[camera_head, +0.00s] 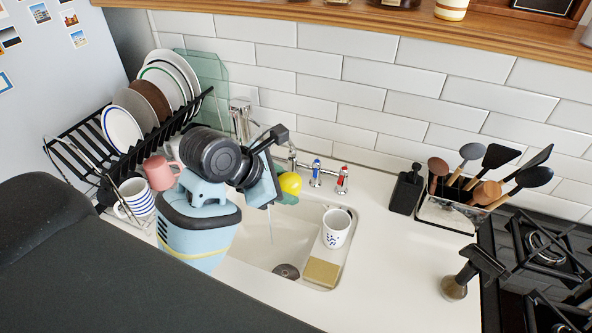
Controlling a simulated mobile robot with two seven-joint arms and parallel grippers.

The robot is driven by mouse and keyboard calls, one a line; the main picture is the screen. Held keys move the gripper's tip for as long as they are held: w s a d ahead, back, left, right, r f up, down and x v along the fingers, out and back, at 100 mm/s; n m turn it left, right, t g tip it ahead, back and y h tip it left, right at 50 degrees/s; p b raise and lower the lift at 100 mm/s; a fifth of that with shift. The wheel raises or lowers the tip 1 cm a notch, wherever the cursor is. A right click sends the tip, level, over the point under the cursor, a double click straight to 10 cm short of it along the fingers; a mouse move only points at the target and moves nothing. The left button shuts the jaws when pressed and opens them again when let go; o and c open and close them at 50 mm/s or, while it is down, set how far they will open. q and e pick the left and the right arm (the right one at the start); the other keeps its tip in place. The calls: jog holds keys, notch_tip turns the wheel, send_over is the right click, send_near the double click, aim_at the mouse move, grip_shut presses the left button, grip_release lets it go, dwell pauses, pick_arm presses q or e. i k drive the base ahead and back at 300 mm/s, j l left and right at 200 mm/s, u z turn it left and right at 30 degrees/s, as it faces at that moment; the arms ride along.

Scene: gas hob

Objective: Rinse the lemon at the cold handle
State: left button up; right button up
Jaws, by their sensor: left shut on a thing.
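The yellow lemon (291,183) is at my left gripper (282,184), above the sink's back edge. The left gripper is shut on it, and its fingers partly hide it. The cold handle, marked blue (315,172), stands on the counter just right of the lemon. The handle marked red (342,180) is to its right. The tap (291,158) is partly hidden behind my gripper. A thin stream, apparently water, falls into the sink (262,248) below the gripper. My right gripper is not in view.
A white spotted mug (336,228) and a sponge (322,272) are at the sink's right side. A dish rack (75,150) with plates stands left. A utensil holder (447,213), black block (405,191) and hob (540,250) are right.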

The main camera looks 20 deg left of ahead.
aim_at(316, 163)
jog(key=k+j+u, duration=0.2)
jog(key=j, duration=0.15)
jog(key=k+j+u, duration=0.25)
jog(key=j+u, duration=0.2)
jog(key=j, duration=0.3)
